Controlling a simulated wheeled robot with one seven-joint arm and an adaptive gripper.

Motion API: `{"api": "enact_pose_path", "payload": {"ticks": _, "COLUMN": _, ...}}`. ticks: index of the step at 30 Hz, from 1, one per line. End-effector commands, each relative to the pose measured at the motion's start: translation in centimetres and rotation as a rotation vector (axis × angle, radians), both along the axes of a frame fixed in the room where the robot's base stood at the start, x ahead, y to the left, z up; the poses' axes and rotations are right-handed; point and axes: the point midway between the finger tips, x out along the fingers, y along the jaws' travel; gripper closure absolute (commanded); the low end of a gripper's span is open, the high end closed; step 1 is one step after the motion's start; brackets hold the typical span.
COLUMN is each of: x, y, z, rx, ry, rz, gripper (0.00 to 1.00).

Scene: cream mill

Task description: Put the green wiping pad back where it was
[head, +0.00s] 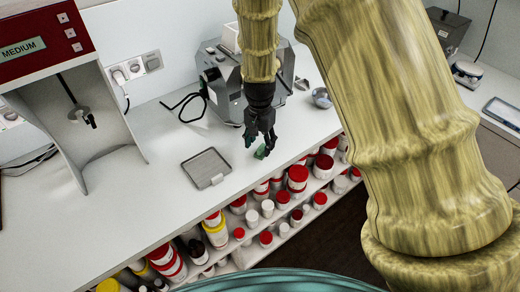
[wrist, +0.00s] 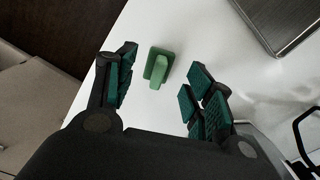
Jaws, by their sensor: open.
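The green wiping pad (wrist: 160,66) lies on the white counter near its front edge. It is a small block with a raised grip on top. In the head view the pad (head: 260,152) shows just below my gripper (head: 262,138), partly hidden by the fingers. In the wrist view my gripper (wrist: 158,90) is open, with one finger on each side of the pad's near end. The fingers look apart from the pad, with white counter showing between.
A grey tray (head: 187,163) lies on the counter to the left; its corner shows in the wrist view (wrist: 262,5). A grey machine (head: 225,85), black glasses (head: 187,104) and a metal bowl (head: 321,98) stand behind. Shelves of jars (head: 298,178) sit below the front edge.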

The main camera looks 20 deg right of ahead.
Motion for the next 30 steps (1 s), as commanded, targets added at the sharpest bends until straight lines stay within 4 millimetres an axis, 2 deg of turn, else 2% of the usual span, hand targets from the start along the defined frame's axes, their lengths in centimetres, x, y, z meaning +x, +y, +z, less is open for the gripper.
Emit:
{"api": "enact_pose_path", "payload": {"ticks": 18, "x": 0.0, "y": 0.0, "z": 7.3, "rx": -0.001, "ry": -0.002, "rz": -0.001, "gripper": 0.47}}
{"api": "enact_pose_path", "payload": {"ticks": 24, "x": 0.0, "y": 0.0, "z": 8.3, "rx": -0.001, "ry": -0.001, "rz": -0.001, "gripper": 0.47}}
{"api": "enact_pose_path", "payload": {"ticks": 30, "x": 0.0, "y": 0.0, "z": 8.5, "rx": 0.0, "ry": 0.0, "rz": -0.001, "gripper": 0.47}}
